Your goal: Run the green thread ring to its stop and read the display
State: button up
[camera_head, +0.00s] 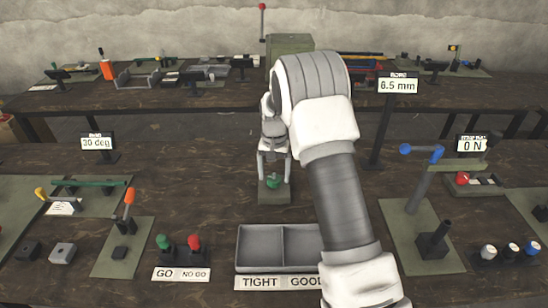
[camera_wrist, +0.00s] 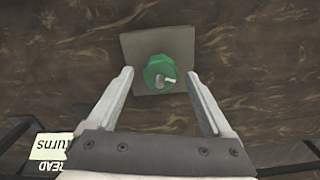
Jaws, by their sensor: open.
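The green thread ring (camera_head: 273,181) sits on a small grey-green base plate (camera_head: 275,197) in the middle of the near table. In the wrist view the ring (camera_wrist: 160,72) is round with a pale pin or stud at its centre, on its square plate (camera_wrist: 130,45). My gripper (camera_head: 274,168) is above the ring and pointing down. In the wrist view its fingers (camera_wrist: 160,83) are spread wide, one on each side of the ring, with gaps between. A display (camera_wrist: 52,150) shows upside down at the lower left, reading "turns" and "READ"; its number is not visible.
A two-part tray (camera_head: 270,228) labelled TIGHT and GOOD stands in front of the plate. Green and red GO / NO GO gauges (camera_head: 179,247) are to its left. Displays show 30 deg (camera_head: 97,143), 6.5 mm (camera_head: 397,86) and 0 N (camera_head: 471,145). A blue-handled press (camera_head: 423,180) stands right.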

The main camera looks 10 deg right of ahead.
aim_at(274, 178)
notch_tip(274, 178, up, 17)
jog(key=shift+p, duration=0.35)
dwell(0.8)
jog(key=s+r+n+t, duration=0.2)
jog(key=s+r+t, duration=0.1)
jog(key=s+r, duration=1.05)
jog(key=s+f+n+t, duration=0.2)
jog(key=s+f, duration=0.2)
jog(key=s, duration=1.7)
jog(key=shift+f+t, duration=0.15)
jog(key=shift+t, duration=0.15)
jog(key=shift+a, duration=0.1)
